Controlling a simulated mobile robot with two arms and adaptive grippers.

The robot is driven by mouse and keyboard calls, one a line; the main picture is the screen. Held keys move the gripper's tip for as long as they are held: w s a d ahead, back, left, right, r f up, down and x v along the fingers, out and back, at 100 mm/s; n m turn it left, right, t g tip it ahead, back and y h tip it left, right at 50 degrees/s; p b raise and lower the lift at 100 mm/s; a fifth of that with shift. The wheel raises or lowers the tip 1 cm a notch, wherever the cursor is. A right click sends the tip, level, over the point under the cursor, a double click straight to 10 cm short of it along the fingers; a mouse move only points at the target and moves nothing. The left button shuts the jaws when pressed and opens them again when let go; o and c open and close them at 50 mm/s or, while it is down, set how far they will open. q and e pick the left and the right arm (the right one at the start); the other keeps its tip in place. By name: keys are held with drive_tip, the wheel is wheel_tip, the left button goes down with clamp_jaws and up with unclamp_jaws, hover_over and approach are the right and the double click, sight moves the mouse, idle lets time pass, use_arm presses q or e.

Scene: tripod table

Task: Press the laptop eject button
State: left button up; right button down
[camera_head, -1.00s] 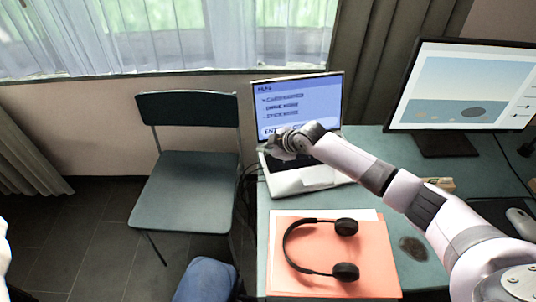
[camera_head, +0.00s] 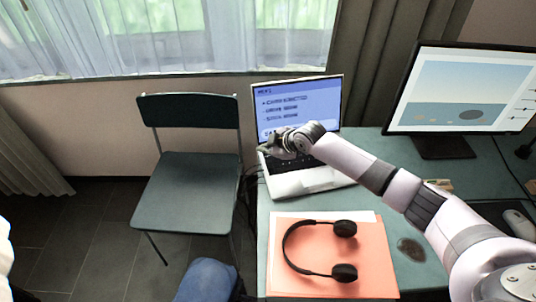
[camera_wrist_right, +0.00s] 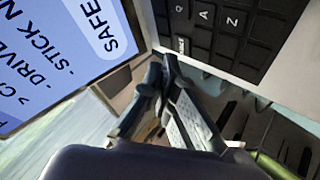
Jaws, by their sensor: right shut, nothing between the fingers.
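The open laptop (camera_head: 292,185) stands on the desk, its screen (camera_head: 305,97) lit blue with lines of text. The wrist view shows the screen (camera_wrist_right: 50,50) with a pale bubble reading "SAFE", and the dark keyboard (camera_wrist_right: 230,30). My right gripper (camera_head: 265,149) is shut and empty at the laptop's left side, near the screen hinge. In the wrist view its fingertips (camera_wrist_right: 158,72) are together between the screen and the keyboard's edge. I cannot tell whether they touch the laptop. I cannot make out the eject button. My left gripper is out of view.
Black headphones (camera_head: 330,250) lie on an orange folder (camera_head: 375,262) in front of the laptop. A monitor (camera_head: 465,90) stands to the right, with a mouse (camera_head: 520,222) nearer. A green chair (camera_head: 187,190) stands left of the desk (camera_head: 415,165).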

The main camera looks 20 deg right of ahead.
sight(267, 158)
wheel_tip(267, 158, up, 5)
drive_tip(key=p, duration=0.4)
drive_tip(key=shift+p, duration=0.35)
drive_tip(key=shift+f, duration=0.1)
idle(0.6)
